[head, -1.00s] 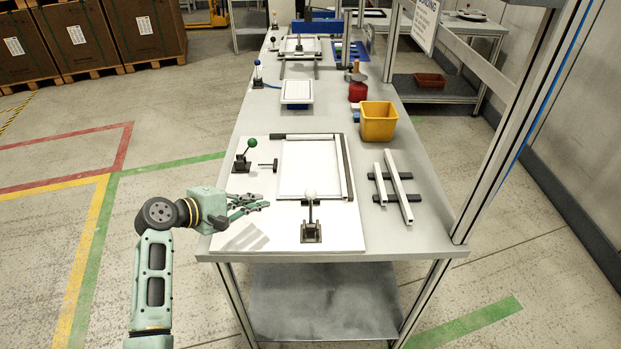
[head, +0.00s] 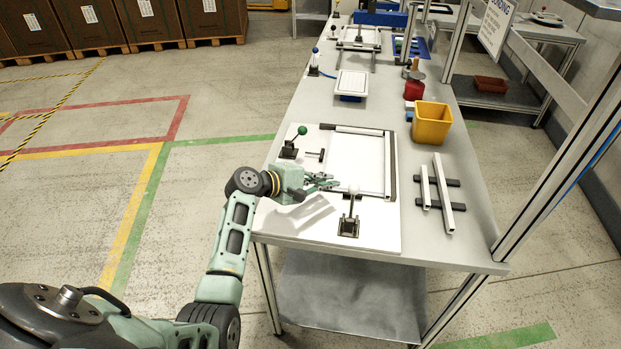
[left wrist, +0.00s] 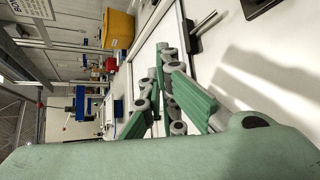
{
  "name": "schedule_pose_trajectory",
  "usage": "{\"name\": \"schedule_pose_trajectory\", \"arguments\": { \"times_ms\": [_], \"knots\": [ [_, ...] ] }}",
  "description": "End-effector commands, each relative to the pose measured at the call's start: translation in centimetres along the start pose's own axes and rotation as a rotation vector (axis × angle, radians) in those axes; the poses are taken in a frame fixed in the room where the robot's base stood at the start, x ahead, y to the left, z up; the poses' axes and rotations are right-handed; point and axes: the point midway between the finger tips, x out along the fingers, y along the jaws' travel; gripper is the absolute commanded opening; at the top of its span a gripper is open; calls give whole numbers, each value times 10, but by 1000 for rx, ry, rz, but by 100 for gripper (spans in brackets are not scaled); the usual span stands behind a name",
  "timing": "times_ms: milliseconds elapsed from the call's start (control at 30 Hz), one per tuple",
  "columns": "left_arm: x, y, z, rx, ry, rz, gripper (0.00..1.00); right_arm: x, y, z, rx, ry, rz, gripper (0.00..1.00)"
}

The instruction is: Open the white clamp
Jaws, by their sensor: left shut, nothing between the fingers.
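The white clamp (head: 349,226) stands at the near edge of the white board, its lever upright with a white ball knob (head: 354,189) on top. My left gripper (head: 332,181) is shut and empty, just left of the knob in the head view, with a small gap between them in the picture. In the left wrist view its green fingers (left wrist: 165,58) are together above the board. Part of a dark base shows at that view's top edge, and I cannot tell for certain what it belongs to. My right gripper is not in view.
Dark bars edge the white plate (head: 355,165). Loose profile bars (head: 443,195) lie to the right, below a yellow bin (head: 431,124).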

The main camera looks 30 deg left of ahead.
Motion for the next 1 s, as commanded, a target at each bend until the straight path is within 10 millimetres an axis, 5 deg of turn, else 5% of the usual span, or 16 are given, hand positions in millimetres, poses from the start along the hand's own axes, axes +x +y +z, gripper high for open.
{"name": "schedule_pose_trajectory", "arguments": {
  "times_ms": [100, 400, 1000],
  "knots": [
    [19, 1, 1, -1, 0, 0, 0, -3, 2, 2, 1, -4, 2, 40],
    [4, 1, 34, 0, 2, -1, 0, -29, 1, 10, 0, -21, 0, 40],
    [3, -1, 38, 13, 2, 12, 0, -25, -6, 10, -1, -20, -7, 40]
  ]
}}
